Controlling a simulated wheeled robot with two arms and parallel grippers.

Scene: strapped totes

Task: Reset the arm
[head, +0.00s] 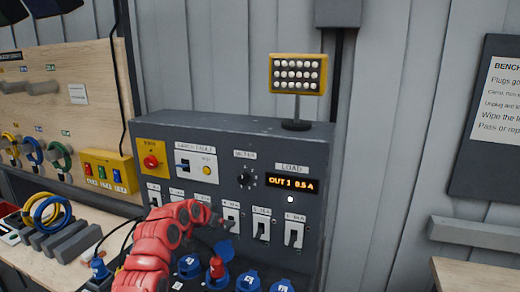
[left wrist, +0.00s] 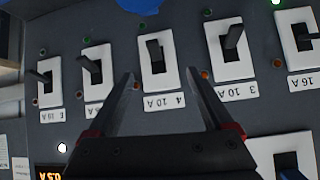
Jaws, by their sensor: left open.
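My left arm (head: 150,262) reaches in from the lower left of the head view, bent in front of the grey control panel (head: 225,134). My left gripper (left wrist: 160,75) is open in the left wrist view, with nothing between its fingers. Its fingertips lie on either side of the switch marked 4 10 A (left wrist: 157,55), apparently close to its plate; contact cannot be told. The switch marked 3 10 A (left wrist: 231,50) and others stand beside it. The labels read upside down there. In the head view my left fingertips are not clear. My right gripper is not in view.
A load display (head: 292,185) reads OUT 1 0.5 A. Blue sockets (head: 247,281) and a red plug (head: 216,268) sit below the switches. A yellow lamp board (head: 298,74) stands on top. Coiled cables (head: 48,213) lie on the left bench.

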